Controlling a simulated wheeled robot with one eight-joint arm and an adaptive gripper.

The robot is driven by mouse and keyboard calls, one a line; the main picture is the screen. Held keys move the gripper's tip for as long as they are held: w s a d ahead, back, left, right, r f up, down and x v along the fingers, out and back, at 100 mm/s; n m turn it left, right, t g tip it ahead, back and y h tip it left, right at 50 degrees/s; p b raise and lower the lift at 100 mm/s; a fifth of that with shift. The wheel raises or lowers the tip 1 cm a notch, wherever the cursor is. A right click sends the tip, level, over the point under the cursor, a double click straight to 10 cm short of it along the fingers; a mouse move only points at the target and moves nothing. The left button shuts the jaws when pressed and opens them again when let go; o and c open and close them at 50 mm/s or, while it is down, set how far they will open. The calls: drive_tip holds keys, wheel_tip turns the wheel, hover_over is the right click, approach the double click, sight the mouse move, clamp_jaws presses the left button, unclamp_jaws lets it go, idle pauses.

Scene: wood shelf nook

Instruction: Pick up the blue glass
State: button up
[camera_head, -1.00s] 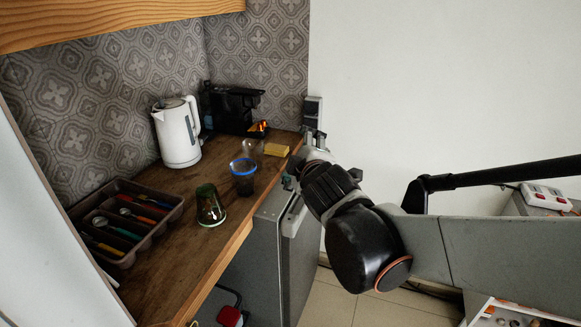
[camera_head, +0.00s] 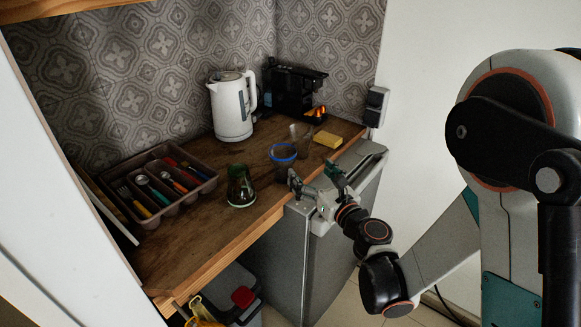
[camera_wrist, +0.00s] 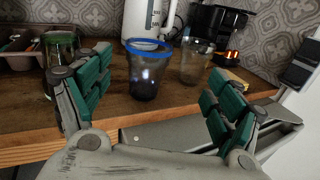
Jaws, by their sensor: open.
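The blue glass (camera_head: 282,164) is a dark, see-through tumbler with a bright blue rim. It stands upright on the wooden counter, near the front edge. In the wrist view the blue glass (camera_wrist: 146,72) is ahead, between the two green-padded fingers and beyond their tips. My gripper (camera_head: 314,179) is open and empty at the counter's front edge, to the right of and below the glass in the head view. In the wrist view my gripper (camera_wrist: 157,85) has its fingers spread wide, not touching the glass.
A clear glass (camera_head: 301,135) stands close behind the blue one, with a yellow sponge (camera_head: 327,139) to its right. A green glass (camera_head: 240,186) stands to the left. A white kettle (camera_head: 232,107), a black coffee machine (camera_head: 292,88) and a cutlery tray (camera_head: 203,192) are farther around.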

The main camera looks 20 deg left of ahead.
sight(289, 161)
drive_tip(key=shift+n, duration=0.5)
drive_tip(key=x, duration=0.2)
drive_tip(key=p+x, duration=0.1)
drive_tip(key=x, duration=0.2)
drive_tip(key=s+a+f+p+x, duration=0.1)
drive_tip(key=x, duration=0.2)
drive_tip(key=shift+d+f, duration=0.1)
drive_tip(key=shift+f, duration=0.05)
drive_tip(key=x, duration=0.1)
drive_tip(key=b+x, duration=0.1)
drive_tip(key=x, duration=0.3)
drive_tip(key=shift+f+b, duration=0.25)
drive_tip(key=shift+b, duration=0.1)
drive_tip(key=shift+w+a+r, duration=0.15)
drive_tip(key=shift+w+a, duration=0.1)
drive_tip(key=shift+a, duration=0.3)
drive_tip(key=c, duration=1.4)
drive_tip(key=shift+o, duration=0.2)
wheel_tip(289, 161, up, 20)
drive_tip(key=p, duration=0.7)
